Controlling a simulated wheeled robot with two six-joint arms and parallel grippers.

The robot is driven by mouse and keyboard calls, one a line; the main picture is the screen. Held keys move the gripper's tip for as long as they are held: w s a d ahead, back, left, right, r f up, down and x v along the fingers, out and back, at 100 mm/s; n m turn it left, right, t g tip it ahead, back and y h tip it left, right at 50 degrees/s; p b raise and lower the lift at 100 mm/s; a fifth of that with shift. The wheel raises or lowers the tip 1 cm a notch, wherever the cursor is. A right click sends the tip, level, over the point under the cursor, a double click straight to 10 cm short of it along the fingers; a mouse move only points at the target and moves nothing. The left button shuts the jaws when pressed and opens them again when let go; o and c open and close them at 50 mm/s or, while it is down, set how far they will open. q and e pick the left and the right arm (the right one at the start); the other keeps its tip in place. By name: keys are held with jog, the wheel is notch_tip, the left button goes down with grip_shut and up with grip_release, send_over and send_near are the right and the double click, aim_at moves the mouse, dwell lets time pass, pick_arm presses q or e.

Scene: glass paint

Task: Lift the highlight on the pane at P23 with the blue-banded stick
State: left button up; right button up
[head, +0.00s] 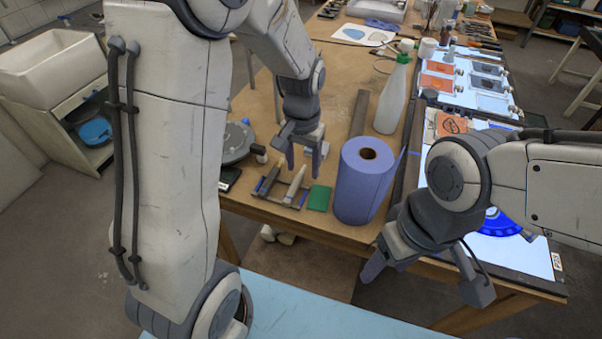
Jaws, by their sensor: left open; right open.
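A small dark rack (262,193) near the table's front edge holds a few sticks; a pale one (296,182) stands out. I cannot make out a blue band on any. My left gripper (305,158) points down just above and behind the rack, open, with nothing between its fingers. A blue round-edged piece (500,223) lies on the lit panel (520,254) at right, largely hidden by my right arm. A small tag (557,262) is on the panel's edge; its text is too small to read surely. My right gripper (425,280) is open and empty in front of the table edge.
A blue paper roll (366,182) and a white bottle (393,95) stand between my arms. A green block (319,197) lies right of the rack. A grey turntable (236,142) is left of it. Small panes (438,83) lie on the far light panel.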

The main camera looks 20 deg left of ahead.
pick_arm(q)
jog(key=w+a+f, duration=0.2)
jog(key=a, duration=0.1)
jog(key=p, duration=0.1)
send_over(293, 187)
jog(key=shift+n, duration=0.4)
jog(key=f, duration=0.4)
jog(key=shift+s+d+f, duration=0.1)
jog(key=shift+s+f, duration=0.1)
jog(key=shift+s, duration=0.05)
jog(key=f+p, duration=0.1)
jog(key=f, duration=0.1)
jog(key=f+p, duration=0.1)
jog(key=f, duration=0.2)
jog(key=shift+w+p, duration=0.2)
jog(key=shift+p, duration=0.2)
jog(key=shift+f, duration=0.3)
grip_shut()
